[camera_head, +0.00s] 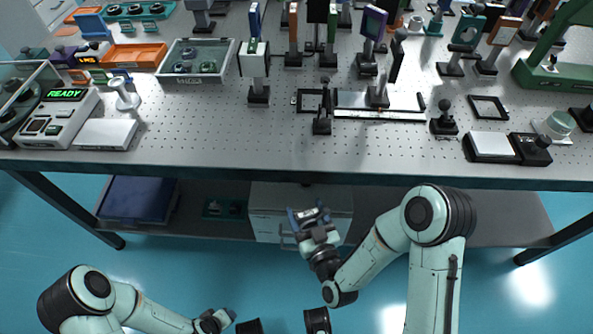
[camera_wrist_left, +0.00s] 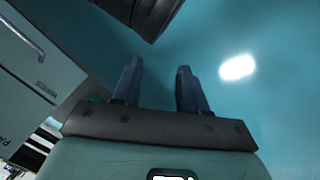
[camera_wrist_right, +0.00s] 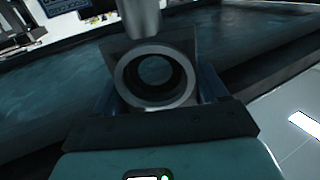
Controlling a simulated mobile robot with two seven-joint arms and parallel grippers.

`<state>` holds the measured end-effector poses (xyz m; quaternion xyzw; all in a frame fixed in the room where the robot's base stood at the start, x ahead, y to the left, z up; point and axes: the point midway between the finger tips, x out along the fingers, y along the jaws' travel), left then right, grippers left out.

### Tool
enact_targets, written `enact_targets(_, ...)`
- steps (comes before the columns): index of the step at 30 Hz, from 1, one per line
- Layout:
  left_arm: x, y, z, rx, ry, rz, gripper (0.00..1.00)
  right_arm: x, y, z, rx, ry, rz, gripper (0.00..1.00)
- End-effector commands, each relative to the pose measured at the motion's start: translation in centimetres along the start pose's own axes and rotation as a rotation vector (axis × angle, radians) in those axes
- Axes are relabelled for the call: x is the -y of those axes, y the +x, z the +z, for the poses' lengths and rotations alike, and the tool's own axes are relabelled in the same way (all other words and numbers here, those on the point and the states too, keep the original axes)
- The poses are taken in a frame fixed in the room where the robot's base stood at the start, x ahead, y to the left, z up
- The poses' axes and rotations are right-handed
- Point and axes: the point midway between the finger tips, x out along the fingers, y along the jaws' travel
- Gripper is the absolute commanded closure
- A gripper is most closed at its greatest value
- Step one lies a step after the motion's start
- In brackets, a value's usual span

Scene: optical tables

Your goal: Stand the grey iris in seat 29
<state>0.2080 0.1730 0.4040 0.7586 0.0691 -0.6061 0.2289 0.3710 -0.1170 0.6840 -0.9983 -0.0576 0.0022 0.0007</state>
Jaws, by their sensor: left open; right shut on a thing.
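My right gripper (camera_head: 310,215) is in front of the table, below its front edge in the head view. It is shut on a grey optic, which looks like the grey iris (camera_wrist_right: 156,78): a ring with a round opening in a squarish mount, with a pale cylindrical post at the top of the right wrist view. The right fingers (camera_wrist_right: 158,92) sit at its two sides. My left gripper (camera_head: 215,321) is low in the head view, over the floor. Its fingers (camera_wrist_left: 160,88) are apart with nothing between them. I cannot read which spot is seat 29.
The perforated table (camera_head: 230,140) carries many post-mounted optics at the back. A rail (camera_head: 380,114), square black frame (camera_head: 490,108), white-topped pad (camera_head: 491,145) and grey bin (camera_head: 197,75) stand on it. A READY device (camera_head: 55,115) is at left.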

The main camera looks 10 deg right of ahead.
Motion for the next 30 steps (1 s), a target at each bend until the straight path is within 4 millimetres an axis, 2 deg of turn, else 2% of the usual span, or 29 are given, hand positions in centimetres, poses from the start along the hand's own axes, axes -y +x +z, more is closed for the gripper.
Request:
enact_targets(5, 0.0, 0.2, -0.3, -0.008, -0.001, 0.000, 0.57, 0.0, 1.9, -0.3, -0.011, -0.001, 0.001, 1.00)
enact_targets(8, 0.1, 0.3, -0.5, -0.014, -0.001, -0.001, 0.57, 0.0, 3.7, -0.3, -0.012, -0.001, 0.001, 1.00)
enact_targets(14, 0.5, 1.0, -0.6, -0.016, -0.005, -0.007, 0.57, 0.0, 8.2, -0.2, -0.011, 0.000, 0.002, 1.00)
enact_targets(19, 1.4, 1.7, 0.7, 0.021, -0.013, -0.022, 0.57, 0.0, 11.7, -0.2, -0.010, 0.000, 0.002, 1.00)
enact_targets(22, 1.8, 1.9, 1.1, 0.033, -0.016, -0.028, 0.57, 0.0, 13.0, -0.2, -0.008, 0.001, 0.002, 1.00)
enact_targets(30, 2.2, 2.3, 1.6, 0.051, -0.021, -0.036, 0.57, 0.0, 14.6, -0.2, -0.009, 0.001, 0.001, 1.00)
